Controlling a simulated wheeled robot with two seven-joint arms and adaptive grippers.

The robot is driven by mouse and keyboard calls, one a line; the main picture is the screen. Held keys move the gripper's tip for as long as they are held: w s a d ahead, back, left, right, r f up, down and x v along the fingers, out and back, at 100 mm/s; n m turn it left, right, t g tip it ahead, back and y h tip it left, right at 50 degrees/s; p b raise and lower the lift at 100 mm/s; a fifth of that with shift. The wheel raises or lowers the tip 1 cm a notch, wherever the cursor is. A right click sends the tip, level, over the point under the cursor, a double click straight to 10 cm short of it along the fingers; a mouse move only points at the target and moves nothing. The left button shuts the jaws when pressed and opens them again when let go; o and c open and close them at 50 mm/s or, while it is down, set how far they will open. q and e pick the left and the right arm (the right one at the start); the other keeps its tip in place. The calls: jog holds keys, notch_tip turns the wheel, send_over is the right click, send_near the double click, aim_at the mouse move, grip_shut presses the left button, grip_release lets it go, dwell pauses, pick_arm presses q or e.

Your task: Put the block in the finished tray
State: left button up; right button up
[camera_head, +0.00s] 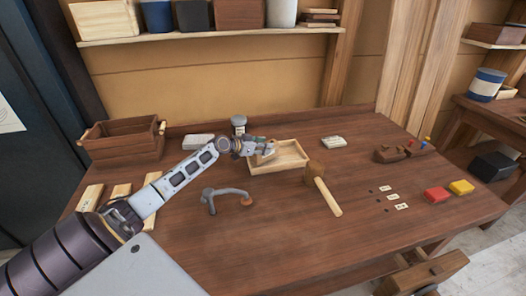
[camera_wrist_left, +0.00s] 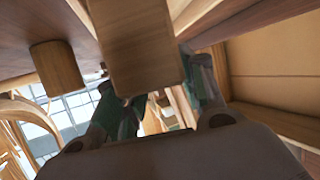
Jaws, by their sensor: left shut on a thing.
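The finished tray appears to be the shallow pale wooden tray (camera_head: 295,160) near the back middle of the bench in the head view. My left gripper (camera_head: 264,149) is over the tray's left part. It is shut on a wooden block, which fills the upper middle of the left wrist view (camera_wrist_left: 140,45) between the fingers (camera_wrist_left: 158,92). In the head view the block is small and mostly hidden by the fingers. I cannot tell whether it touches the tray floor. My right gripper is not in view.
A mallet (camera_head: 323,188) lies right of the tray, and a grey clamp (camera_head: 226,194) lies in front. A brown crate (camera_head: 124,149) stands at the back left. The front middle of the bench is clear.

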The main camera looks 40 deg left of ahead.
pick_arm(q)
jog(key=shift+f, duration=1.35)
jog(key=shift+f, duration=0.15)
jog(key=o, duration=1.2)
jog(key=shift+s, duration=0.1)
jog(key=shift+v, duration=0.8)
jog(key=shift+b+v, duration=0.65)
jog(key=shift+v, duration=4.5)
